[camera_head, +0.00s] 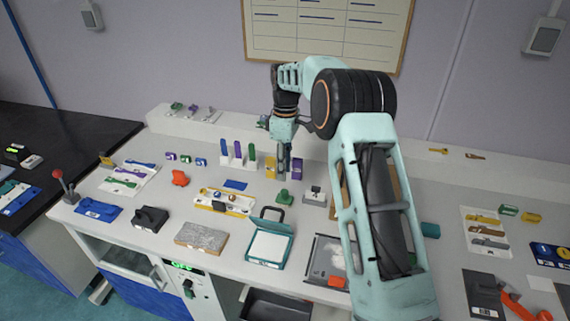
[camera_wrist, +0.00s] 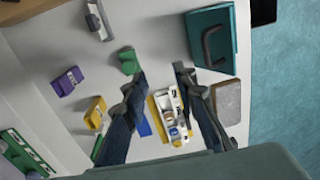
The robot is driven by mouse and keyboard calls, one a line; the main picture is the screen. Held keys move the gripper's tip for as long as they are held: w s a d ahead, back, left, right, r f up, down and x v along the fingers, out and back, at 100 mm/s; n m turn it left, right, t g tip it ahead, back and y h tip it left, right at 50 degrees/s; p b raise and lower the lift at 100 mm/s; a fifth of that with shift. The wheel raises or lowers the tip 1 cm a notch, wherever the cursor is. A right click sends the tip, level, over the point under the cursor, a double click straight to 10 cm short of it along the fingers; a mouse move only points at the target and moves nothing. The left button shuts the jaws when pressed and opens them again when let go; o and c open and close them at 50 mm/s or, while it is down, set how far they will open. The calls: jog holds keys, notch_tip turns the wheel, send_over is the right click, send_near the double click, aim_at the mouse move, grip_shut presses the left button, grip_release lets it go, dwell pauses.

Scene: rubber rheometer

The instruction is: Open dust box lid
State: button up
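A teal box with a black loop handle (camera_head: 269,247) sits near the front edge of the counter and looks like the dust box. Its near part shows a white panel framed in teal, and the handle stands up at its back. In the wrist view the box (camera_wrist: 212,22) is at the upper right with the handle facing left; whether its lid is shut I cannot tell. My gripper (camera_head: 284,172) points down over the back middle of the counter, behind the box and apart from it. In the wrist view my gripper (camera_wrist: 160,75) has its fingers apart with nothing between them.
A green block (camera_head: 284,197) stands between my gripper and the box. A yellow-and-white tray (camera_head: 240,211) and a grey brick (camera_head: 201,235) lie left of the box. A dark-rimmed tray (camera_head: 322,250) with an orange piece is on its right. Purple and yellow blocks stand near my gripper.

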jog(key=shift+w+d+r, duration=0.15)
jog(key=shift+w+r, duration=0.2)
jog(key=shift+w, duration=0.05)
notch_tip(320, 180, up, 12)
jog(key=shift+w+d, duration=0.15)
jog(key=shift+w, duration=0.3)
dwell(0.4)
jog(key=shift+c, duration=0.3)
